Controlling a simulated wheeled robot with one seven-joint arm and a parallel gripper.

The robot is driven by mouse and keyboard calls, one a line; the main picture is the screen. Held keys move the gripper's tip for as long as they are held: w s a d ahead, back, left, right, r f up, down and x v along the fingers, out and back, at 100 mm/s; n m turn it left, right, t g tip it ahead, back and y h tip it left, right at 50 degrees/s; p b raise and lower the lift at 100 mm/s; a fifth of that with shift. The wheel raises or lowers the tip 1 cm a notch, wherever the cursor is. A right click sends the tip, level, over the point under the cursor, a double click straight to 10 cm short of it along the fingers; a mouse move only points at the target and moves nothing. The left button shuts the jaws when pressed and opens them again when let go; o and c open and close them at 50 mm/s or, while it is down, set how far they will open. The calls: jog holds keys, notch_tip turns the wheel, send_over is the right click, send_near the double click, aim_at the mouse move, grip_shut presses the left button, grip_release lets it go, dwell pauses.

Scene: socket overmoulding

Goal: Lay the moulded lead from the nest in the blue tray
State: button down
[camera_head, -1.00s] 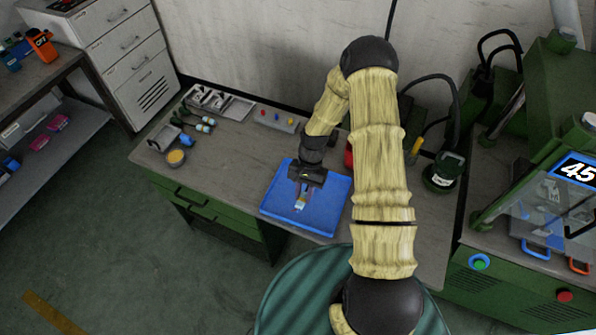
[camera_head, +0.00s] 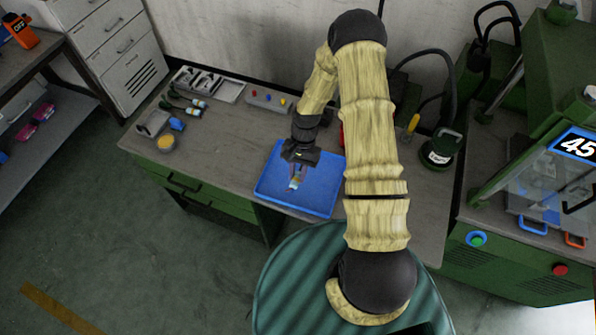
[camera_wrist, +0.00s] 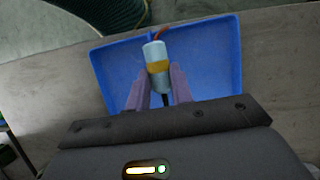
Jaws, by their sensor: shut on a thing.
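The blue tray (camera_head: 318,204) lies on the bench, below my gripper. My gripper (camera_head: 294,183) is over the tray and shut on the moulded lead. In the wrist view the lead (camera_wrist: 155,57) is a pale cylinder with a yellow band, an orange wire at its far end and a dark end toward me. It sits between the purple fingers (camera_wrist: 157,92), with the blue tray (camera_wrist: 215,75) behind it. I cannot tell whether the lead touches the tray floor. The nest is not clearly seen; the press stands at the right.
Several leads (camera_head: 190,104) and a grey tray (camera_head: 231,90) lie at the bench's back left. A button box (camera_head: 268,99) stands behind the blue tray. The green press (camera_head: 540,170) is at right, showing 45.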

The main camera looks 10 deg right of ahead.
aim_at(296, 194)
jog(key=shift+f+b, duration=2.7)
jog(key=shift+f, duration=1.3)
jog(key=c, duration=1.2)
grip_release()
jog(key=shift+o, duration=0.2)
jog(key=b+v, duration=0.3)
jog(key=v, duration=1.3)
jog(key=shift+w+r+b, duration=0.2)
jog(key=shift+r+b, duration=0.1)
jog(key=shift+r, duration=0.4)
jog(key=shift+w+d, duration=0.1)
